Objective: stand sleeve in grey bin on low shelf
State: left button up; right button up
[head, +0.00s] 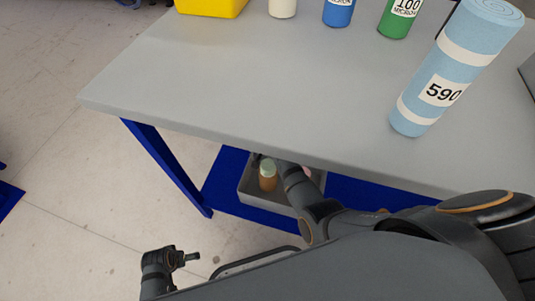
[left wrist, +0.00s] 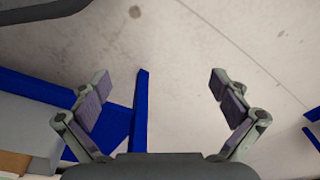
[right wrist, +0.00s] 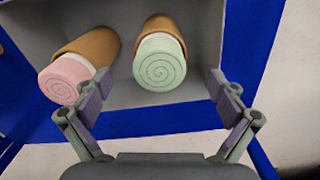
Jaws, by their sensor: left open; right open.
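Two tan sleeves are in the grey bin (right wrist: 208,30) on the low blue shelf, each around a rolled core. One has a pale green end (right wrist: 160,68) and looks upright in the head view (head: 267,177). The other has a pink end (right wrist: 66,80) and seems tilted; in the head view it is mostly hidden by my right arm. My right gripper (right wrist: 159,88) is open and empty, its fingers apart before the green-ended sleeve; contact cannot be told. My left gripper (left wrist: 159,85) is open and empty above the floor, beside the shelf.
The grey tabletop (head: 220,95) overhangs the bin. A blue table leg (head: 165,165) is left of the bin. Open floor lies left.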

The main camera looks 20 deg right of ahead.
notch_tip(320, 180, up, 3)
jog(key=p, duration=0.2)
jog(key=shift+f+p, duration=0.1)
jog(key=shift+p, duration=0.2)
pick_arm(q)
jog(key=s+a+f, duration=0.2)
jog(key=s+f, duration=0.3)
jog(key=f, duration=0.2)
jog(key=shift+a+f, duration=0.2)
jog(key=shift+f, duration=0.05)
